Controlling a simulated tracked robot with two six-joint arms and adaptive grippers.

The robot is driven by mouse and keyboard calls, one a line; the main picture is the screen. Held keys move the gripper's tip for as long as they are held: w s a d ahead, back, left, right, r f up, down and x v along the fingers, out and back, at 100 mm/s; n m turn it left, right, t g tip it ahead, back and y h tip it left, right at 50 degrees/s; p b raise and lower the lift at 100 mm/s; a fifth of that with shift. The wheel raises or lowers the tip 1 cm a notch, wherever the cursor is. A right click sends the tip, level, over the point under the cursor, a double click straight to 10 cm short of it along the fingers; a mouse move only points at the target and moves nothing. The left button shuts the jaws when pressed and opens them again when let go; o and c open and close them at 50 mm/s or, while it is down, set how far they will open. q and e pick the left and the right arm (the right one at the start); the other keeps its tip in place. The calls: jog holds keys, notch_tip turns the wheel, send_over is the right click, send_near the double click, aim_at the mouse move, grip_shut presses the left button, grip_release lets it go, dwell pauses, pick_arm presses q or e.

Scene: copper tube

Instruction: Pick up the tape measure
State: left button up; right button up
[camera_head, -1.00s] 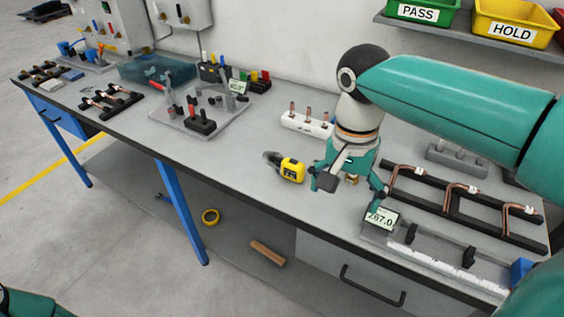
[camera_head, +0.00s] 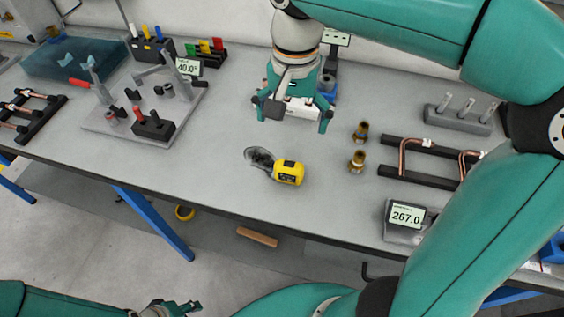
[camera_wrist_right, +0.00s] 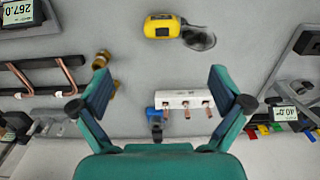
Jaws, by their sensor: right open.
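The yellow and black tape measure (camera_head: 288,173) lies on the grey bench, with a dark rounded piece (camera_head: 259,157) against its left end. It also shows at the top of the right wrist view (camera_wrist_right: 162,27). My right gripper (camera_head: 293,115) is open and empty, above the bench and behind the tape measure in the head view. In the right wrist view its fingers (camera_wrist_right: 160,90) are spread, and the tape measure lies beyond their tips, not between them. My left gripper (camera_head: 176,307) is at the bottom edge of the head view, partly cut off; its jaws are unclear.
Two brass fittings (camera_head: 358,160) stand right of the tape measure. A copper-tube rack (camera_head: 395,172) and a 267.0 display (camera_head: 405,215) are farther right. A white block with copper pins (camera_wrist_right: 183,99) is behind. A fixture plate (camera_head: 100,122) is left. Bench space around the tape measure is clear.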

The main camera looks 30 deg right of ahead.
aim_at(289, 164)
jog(key=f, duration=1)
jog(key=shift+w+f, duration=0.4)
jog(key=shift+d+f, duration=0.1)
jog(key=shift+f, duration=2.45)
jog(key=c, duration=1.4)
jog(key=shift+c, duration=0.2)
jog(key=shift+r, duration=0.25)
